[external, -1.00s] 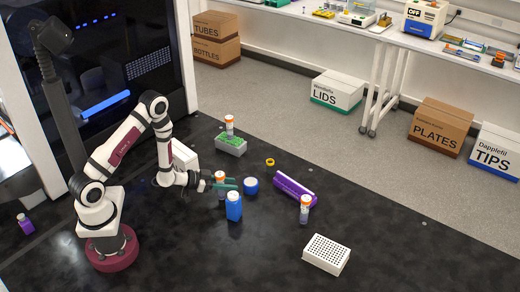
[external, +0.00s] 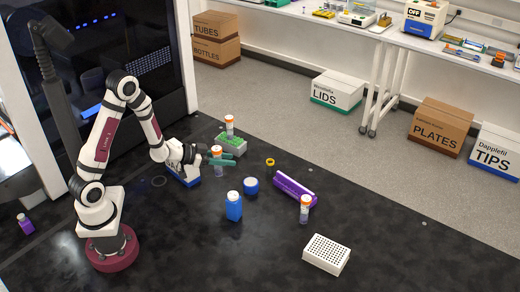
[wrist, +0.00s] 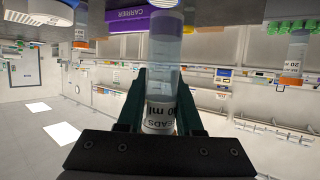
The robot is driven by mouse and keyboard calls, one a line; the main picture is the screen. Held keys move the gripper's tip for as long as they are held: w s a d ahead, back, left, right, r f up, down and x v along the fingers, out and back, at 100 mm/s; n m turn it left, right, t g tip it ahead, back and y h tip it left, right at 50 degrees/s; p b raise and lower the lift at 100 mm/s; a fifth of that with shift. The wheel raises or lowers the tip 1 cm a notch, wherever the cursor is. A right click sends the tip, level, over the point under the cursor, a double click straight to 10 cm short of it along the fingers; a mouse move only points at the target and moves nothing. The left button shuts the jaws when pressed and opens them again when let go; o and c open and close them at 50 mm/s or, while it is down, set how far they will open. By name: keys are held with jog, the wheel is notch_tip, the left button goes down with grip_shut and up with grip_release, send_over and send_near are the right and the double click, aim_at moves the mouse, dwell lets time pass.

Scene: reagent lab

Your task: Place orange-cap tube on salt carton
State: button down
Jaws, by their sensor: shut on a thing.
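My gripper (external: 229,158) is shut on an orange-cap tube (external: 218,170), held upright above the black bench. A third orange-cap tube (external: 304,215) stands farther right on the bench.
A blue bottle (external: 234,209) and a short blue container (external: 251,186) stand in front of the gripper. A purple carrier (external: 290,185), a yellow ring (external: 270,162) and a white perforated rack (external: 326,258) lie to the right. The front middle of the bench is clear.

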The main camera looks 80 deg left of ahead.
jog(key=s+a+r+n+g+y, duration=0.1)
jog(key=s+a+r+n+y, duration=0.2)
jog(key=s+a+r, duration=0.3)
jog(key=s+a+r+n+g+y, duration=0.2)
jog(key=s+a+r+y, duration=0.15)
jog(key=r, duration=0.35)
jog(key=s+a+f, duration=0.5)
jog(key=a+f, duration=0.4)
jog(key=f, duration=0.1)
jog(key=shift+s+a+f+t+h, duration=0.15)
jog(key=shift+f+t+h, duration=0.15)
jog(key=shift+h, duration=0.05)
jog(key=shift+f, duration=0.15)
